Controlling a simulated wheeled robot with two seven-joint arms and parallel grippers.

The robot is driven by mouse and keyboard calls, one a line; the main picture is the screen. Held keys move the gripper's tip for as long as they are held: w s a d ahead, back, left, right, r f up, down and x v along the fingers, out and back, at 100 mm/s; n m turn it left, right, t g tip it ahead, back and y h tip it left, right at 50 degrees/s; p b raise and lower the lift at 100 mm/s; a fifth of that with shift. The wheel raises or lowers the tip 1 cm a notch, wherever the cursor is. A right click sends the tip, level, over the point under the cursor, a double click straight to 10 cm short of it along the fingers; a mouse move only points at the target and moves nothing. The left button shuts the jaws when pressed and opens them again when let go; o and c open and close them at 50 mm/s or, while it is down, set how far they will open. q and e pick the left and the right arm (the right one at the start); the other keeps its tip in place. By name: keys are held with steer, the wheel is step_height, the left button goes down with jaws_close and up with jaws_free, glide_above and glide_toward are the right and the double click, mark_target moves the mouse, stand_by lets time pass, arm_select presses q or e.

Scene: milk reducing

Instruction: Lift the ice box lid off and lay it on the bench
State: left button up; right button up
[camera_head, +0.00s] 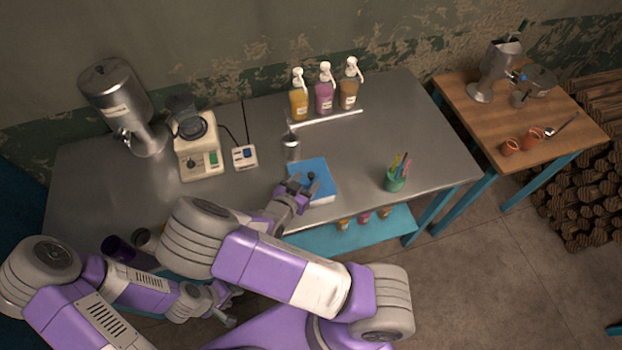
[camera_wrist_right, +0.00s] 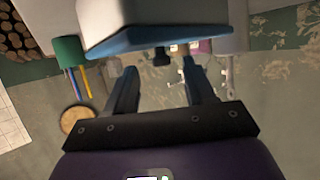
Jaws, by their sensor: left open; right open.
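The ice box (camera_wrist_right: 150,14) is a white box with a flat blue lid (camera_head: 318,170) on top, standing near the front edge of the metal bench (camera_head: 240,195). The lid also shows in the right wrist view (camera_wrist_right: 120,45), where a dark knob (camera_wrist_right: 161,57) sticks out of it. My right gripper (camera_head: 302,182) is over the lid. Its fingers (camera_wrist_right: 163,85) are open and empty, with the knob in line with the gap between them, just beyond the tips. My left gripper (camera_head: 226,302) is open, low in front of the bench and away from the ice box.
A green cup with pens (camera_head: 394,180) stands right of the ice box. A metal cup (camera_head: 291,146) stands close behind it, and pump bottles (camera_head: 324,92) stand at the back. A blender base (camera_head: 197,150) and dispenser (camera_head: 122,105) are at left. Bare bench lies left of the box and at right.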

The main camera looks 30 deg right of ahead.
mark_target(313, 169)
steer(key=shift+x, duration=1.05)
arm_select(q)
steer(key=shift+f, duration=0.1)
arm_select(e)
steer(key=shift+a, duration=0.1)
steer(key=shift+c, duration=0.2)
arm_select(q)
steer(key=shift+w, duration=0.1)
arm_select(e)
jaws_close()
steer(key=shift+w, duration=0.1)
